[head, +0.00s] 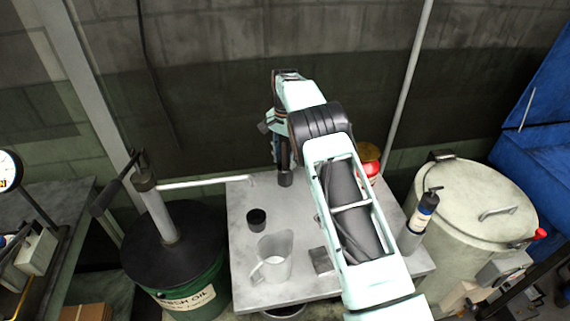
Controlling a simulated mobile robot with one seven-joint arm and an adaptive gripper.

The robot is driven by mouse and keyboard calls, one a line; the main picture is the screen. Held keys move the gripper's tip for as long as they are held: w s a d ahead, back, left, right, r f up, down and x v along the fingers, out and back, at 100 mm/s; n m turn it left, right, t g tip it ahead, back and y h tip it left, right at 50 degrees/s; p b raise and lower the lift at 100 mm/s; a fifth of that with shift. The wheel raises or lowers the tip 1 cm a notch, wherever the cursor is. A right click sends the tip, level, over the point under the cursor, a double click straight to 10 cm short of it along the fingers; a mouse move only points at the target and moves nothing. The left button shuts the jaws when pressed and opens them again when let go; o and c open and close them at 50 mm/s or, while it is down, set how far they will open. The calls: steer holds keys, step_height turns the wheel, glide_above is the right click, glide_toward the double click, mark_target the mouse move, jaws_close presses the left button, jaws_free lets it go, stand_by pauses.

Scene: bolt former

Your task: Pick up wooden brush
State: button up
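My gripper (285,179) points down over the back part of the grey metal table (240,215). It is small and dark in this view, and I cannot tell whether its fingers are open or shut. No wooden brush can be made out clearly. A small dark grey block (320,261) lies on the table beside my arm, and I cannot tell what it is. My arm crosses the table's right half and hides part of it.
A black cup (257,219) and a clear jug (272,258) stand on the table. A red and brown container (370,163) and a dark-topped bottle (421,215) are right of my arm. A green oil drum (195,285) stands left, a pale lidded tank (475,205) right.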

steer(key=shift+c, duration=0.3)
jaws_close()
